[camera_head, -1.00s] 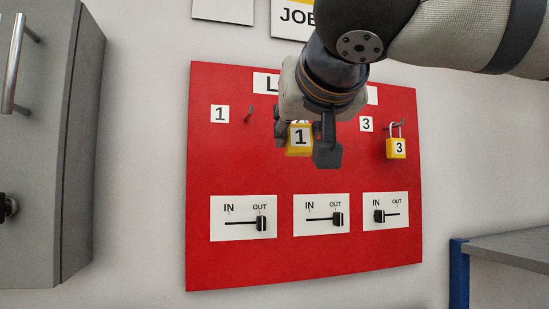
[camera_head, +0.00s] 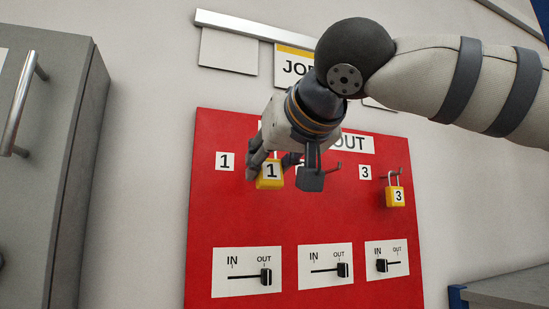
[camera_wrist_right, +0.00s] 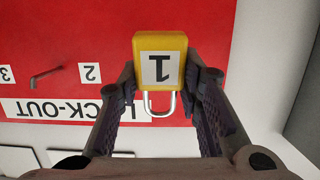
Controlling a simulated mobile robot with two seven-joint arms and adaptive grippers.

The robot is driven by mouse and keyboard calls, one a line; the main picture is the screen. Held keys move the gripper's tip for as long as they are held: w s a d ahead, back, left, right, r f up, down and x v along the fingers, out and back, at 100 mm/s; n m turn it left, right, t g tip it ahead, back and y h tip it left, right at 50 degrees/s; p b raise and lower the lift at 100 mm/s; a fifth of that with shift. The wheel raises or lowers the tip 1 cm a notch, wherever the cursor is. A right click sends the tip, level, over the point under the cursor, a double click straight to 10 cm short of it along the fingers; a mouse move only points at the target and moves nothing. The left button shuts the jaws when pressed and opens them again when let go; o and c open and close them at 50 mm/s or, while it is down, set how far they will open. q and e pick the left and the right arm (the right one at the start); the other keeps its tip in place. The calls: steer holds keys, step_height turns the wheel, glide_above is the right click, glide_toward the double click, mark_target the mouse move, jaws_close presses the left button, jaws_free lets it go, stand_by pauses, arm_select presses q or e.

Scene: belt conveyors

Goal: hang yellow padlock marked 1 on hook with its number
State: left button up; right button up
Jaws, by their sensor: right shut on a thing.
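The yellow padlock marked 1 (camera_head: 269,174) is in my right gripper (camera_head: 282,166), in front of the red board and just right of the number 1 label (camera_head: 225,161). In the right wrist view the padlock (camera_wrist_right: 160,66) sits between the two fingers (camera_wrist_right: 161,95), its shackle pointing toward the palm. The hook by label 1 is hidden behind the gripper and padlock in the head view. A bare hook (camera_wrist_right: 45,78) shows by label 2 in the wrist view. My left gripper is not in view.
Another yellow padlock marked 3 (camera_head: 395,196) hangs on the hook by label 3 (camera_head: 365,172). Several IN/OUT sliders (camera_head: 265,277) line the lower red board (camera_head: 215,222). A grey cabinet (camera_head: 75,160) stands left, a grey table (camera_head: 505,288) at lower right.

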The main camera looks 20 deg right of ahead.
steer(key=shift+x, duration=3.15)
steer(key=shift+f, duration=0.15)
steer(key=o, duration=1.3)
steer(key=shift+c, duration=0.2)
steer(key=v, duration=1.2)
